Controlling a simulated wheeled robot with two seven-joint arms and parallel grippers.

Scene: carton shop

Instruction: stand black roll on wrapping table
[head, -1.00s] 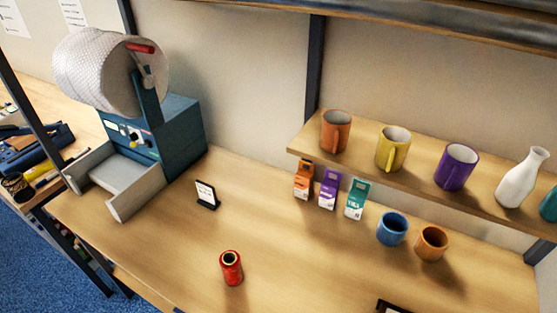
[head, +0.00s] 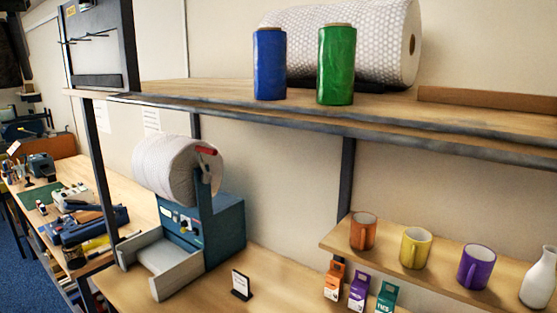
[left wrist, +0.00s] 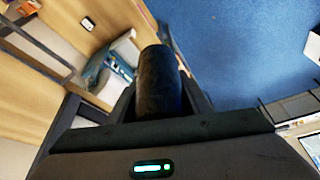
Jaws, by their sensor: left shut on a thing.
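In the left wrist view my left gripper (left wrist: 160,100) is shut on a black roll (left wrist: 157,80), which sits between its two fingers. Blue floor and part of a wooden table show behind the roll in that view. In the head view the wrapping table (head: 215,290) is the wooden top at the bottom, carrying a teal machine with a bubble-wrap roll. Neither gripper shows in the head view, and my right gripper is in no view.
A blue roll (head: 269,65) and a green roll (head: 336,65) stand on the upper shelf (head: 200,92) before a large bubble-wrap roll (head: 385,40). The teal machine (head: 222,225) and a small sign (head: 241,285) stand on the table. Mugs and a vase line the lower shelf (head: 345,245).

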